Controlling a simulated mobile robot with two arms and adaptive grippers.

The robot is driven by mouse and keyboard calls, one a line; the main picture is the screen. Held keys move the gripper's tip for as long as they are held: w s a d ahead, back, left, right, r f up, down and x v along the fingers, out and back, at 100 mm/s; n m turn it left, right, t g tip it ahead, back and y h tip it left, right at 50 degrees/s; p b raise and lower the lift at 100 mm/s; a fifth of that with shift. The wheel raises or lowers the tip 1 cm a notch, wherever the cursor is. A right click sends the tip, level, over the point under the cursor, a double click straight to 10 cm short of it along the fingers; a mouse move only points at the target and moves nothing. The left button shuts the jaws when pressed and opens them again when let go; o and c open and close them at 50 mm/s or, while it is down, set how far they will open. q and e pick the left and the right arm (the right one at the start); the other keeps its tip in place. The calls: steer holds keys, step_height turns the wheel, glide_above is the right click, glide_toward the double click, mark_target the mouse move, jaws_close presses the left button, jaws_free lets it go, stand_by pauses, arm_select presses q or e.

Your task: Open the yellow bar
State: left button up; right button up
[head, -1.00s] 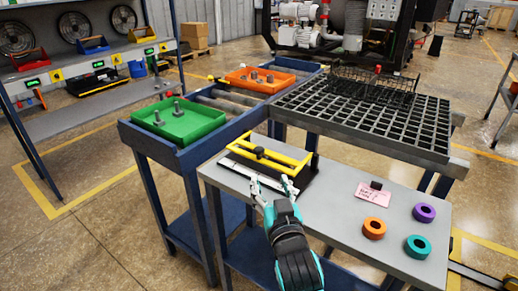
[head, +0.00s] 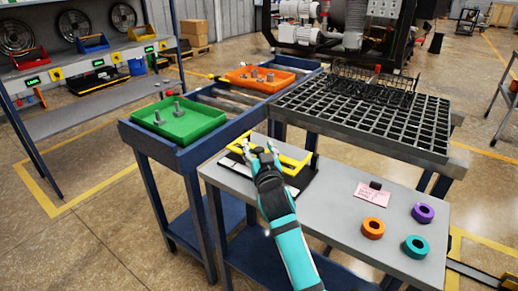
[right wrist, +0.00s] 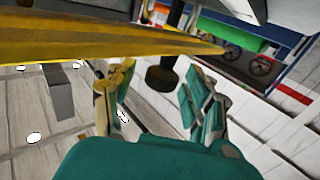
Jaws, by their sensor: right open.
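The yellow bar (head: 294,157) lies on a dark fixture at the left end of the grey table, partly covered by my right gripper. My right gripper (head: 262,149) is over the middle of the bar with its fingers apart. In the right wrist view, the yellow bar (right wrist: 90,42) crosses the top left, very near the fingers. A black knob (right wrist: 161,78) shows between the open fingers (right wrist: 157,72); I cannot tell whether they touch it. My left gripper is not in view.
The grey table (head: 325,215) carries a pink note (head: 371,194), an orange ring (head: 373,228), a purple ring (head: 423,213) and a teal ring (head: 416,246). A green tray (head: 190,125) and an orange tray (head: 262,87) stand behind left. A black grid rack (head: 415,125) stands behind right.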

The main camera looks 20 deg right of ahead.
jaws_close()
stand_by(0.3)
steer(key=shift+w+f, duration=0.2)
steer(key=shift+f, duration=0.1)
